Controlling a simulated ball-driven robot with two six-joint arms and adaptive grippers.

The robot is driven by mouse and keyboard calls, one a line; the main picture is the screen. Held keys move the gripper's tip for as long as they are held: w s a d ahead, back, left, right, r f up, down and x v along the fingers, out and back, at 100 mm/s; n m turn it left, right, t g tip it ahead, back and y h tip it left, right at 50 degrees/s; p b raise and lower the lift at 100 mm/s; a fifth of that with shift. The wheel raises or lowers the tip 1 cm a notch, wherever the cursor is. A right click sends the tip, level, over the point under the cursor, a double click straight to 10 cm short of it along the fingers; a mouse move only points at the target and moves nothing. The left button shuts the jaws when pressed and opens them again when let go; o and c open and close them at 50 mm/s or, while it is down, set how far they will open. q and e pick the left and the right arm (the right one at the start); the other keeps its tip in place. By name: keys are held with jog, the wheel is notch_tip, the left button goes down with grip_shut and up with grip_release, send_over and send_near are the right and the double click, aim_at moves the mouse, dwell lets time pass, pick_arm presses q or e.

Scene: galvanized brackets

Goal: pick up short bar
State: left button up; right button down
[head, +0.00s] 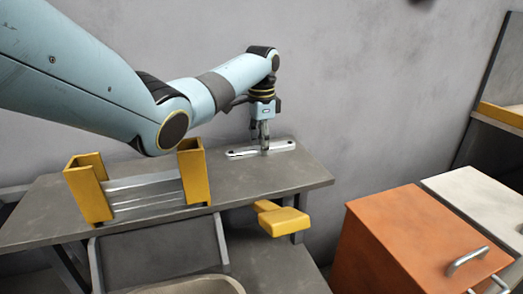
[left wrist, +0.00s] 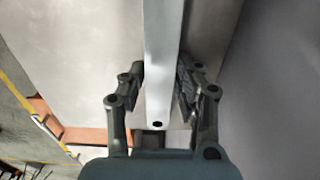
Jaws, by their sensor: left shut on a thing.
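The short bar (head: 276,147) is a flat silver metal strip with a hole near its ends. It is at the back right of the grey table, lying level on or just over the top; I cannot tell whether it touches. My left gripper (head: 264,148) points down at the bar's middle and is shut on it. In the left wrist view the bar (left wrist: 161,75) runs between the two dark fingers (left wrist: 160,88), and its near end with a hole shows. The fingers hide a small part of the bar. My right gripper is in neither view.
A yellow holder (head: 89,188) with silver bars stands at the table's (head: 255,178) left. A yellow part (head: 283,221) sticks out below the front edge. An orange cabinet (head: 405,240) stands at the right. The table's right end is clear.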

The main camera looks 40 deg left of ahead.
pick_arm(q)
grip_shut()
jog(key=shift+r, duration=0.15)
jog(key=shift+r, duration=0.25)
notch_tip(320, 180, up, 4)
jog(key=shift+f+p, duration=0.15)
jog(key=shift+p, duration=0.4)
jog(key=w+d+r, duration=0.4)
jog(key=d+r, duration=0.2)
jog(key=d, duration=0.4)
jog(key=shift+w+d+r+p, duration=0.3)
jog(key=shift+w+d+p, duration=0.05)
